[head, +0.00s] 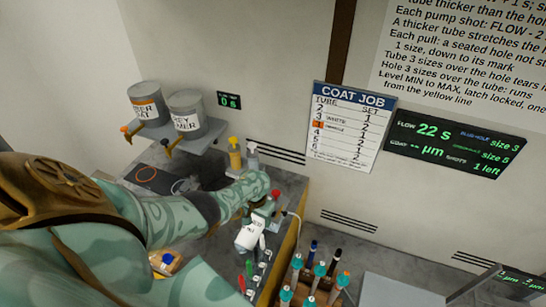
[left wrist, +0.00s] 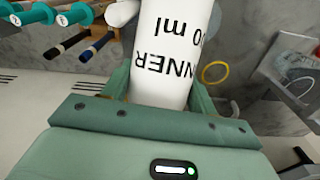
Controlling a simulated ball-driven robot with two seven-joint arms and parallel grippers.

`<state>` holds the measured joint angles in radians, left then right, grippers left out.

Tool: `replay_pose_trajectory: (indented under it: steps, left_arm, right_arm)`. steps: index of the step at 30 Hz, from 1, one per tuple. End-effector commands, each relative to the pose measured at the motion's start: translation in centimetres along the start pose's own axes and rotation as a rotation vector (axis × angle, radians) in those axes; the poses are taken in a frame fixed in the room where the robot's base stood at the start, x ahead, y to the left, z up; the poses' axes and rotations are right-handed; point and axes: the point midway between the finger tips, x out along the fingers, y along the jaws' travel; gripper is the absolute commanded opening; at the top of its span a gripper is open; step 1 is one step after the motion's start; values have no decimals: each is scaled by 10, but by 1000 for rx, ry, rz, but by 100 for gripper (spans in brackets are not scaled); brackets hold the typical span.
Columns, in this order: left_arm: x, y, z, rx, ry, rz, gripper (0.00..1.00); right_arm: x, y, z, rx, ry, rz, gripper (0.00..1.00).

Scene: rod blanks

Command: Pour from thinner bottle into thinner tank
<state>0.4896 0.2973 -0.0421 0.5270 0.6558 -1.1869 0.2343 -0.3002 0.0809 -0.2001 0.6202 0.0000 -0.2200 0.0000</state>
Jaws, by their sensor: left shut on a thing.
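The white thinner bottle (left wrist: 165,50) fills the space between the jaws of my left gripper (left wrist: 160,88) in the left wrist view. Its black lettering, partly cut off, reads upside down there. In the head view my left gripper (head: 264,212) is shut on the bottle (head: 248,238) above the right part of the grey bench, and the bottle looks tilted. A clear-walled box (left wrist: 292,68) shows at the right of the left wrist view, apart from the bottle; I cannot tell whether it is the thinner tank. My right gripper is not in view.
Two grey cans (head: 186,114) with taps sit on a wall shelf. A yellow bottle (head: 235,153) stands at the bench's back. A red knob (head: 276,193) is close beside my gripper.

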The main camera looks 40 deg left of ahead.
Motion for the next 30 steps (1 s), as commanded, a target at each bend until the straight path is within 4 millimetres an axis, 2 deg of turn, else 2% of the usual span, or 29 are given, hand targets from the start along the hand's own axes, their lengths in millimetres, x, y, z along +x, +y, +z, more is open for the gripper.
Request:
replay_pose_trajectory:
  steps: [16, 30]
  left_arm:
    - [1, 0, 0, 0, -12, 0, 24]
    - [6, 0, 1, 0, -67, 0, 24]
  right_arm:
    - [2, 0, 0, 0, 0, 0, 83]
    - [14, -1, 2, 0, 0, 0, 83]
